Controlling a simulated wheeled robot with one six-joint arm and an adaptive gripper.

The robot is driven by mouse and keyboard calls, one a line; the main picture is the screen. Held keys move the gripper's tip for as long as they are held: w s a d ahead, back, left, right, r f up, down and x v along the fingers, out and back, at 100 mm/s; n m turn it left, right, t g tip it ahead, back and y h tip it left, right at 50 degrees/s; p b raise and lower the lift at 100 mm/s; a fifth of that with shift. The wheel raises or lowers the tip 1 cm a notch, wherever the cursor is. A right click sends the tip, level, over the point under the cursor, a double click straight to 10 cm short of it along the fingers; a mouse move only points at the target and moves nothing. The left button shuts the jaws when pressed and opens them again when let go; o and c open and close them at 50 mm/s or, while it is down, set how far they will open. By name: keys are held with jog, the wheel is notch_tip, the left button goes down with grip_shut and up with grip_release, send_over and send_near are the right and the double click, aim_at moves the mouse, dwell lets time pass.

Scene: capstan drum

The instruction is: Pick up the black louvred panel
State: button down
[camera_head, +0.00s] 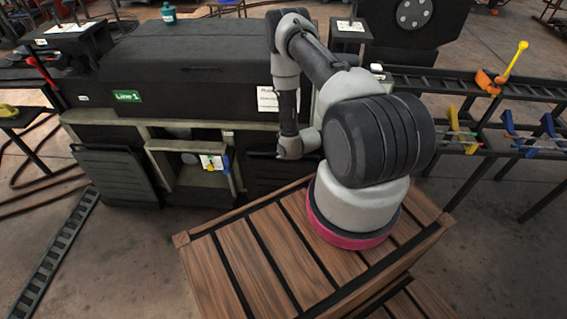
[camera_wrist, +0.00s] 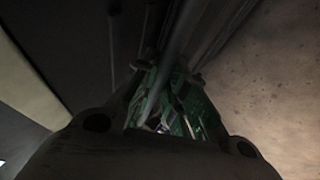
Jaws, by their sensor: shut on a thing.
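One black louvred panel (camera_head: 268,175) stands low at the front of the machine, partly hidden behind my arm. A second dark panel (camera_head: 118,176) leans outward at the machine's left. My wrist is in front of the right panel's upper part in the head view; the fingers cannot be made out there. In the wrist view my gripper (camera_wrist: 168,98) is shut at the lower edge of a dark ridged surface, the black louvred panel (camera_wrist: 130,35). The exact contact is dark and partly hidden by the fingers.
The black machine (camera_head: 190,60) stands behind the panels, with an open framed bay (camera_head: 190,165) between them. A slatted wooden platform (camera_head: 260,250) is in front. A black ladder-like rail (camera_head: 55,255) lies on the floor at left. Conveyor tracks (camera_head: 470,85) run off right.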

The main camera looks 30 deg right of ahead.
jog(key=shift+r, duration=3.45)
jog(key=s+a, duration=1.1)
jog(key=s, duration=0.5)
jog(key=shift+s, duration=0.2)
jog(key=shift+a+f, duration=0.1)
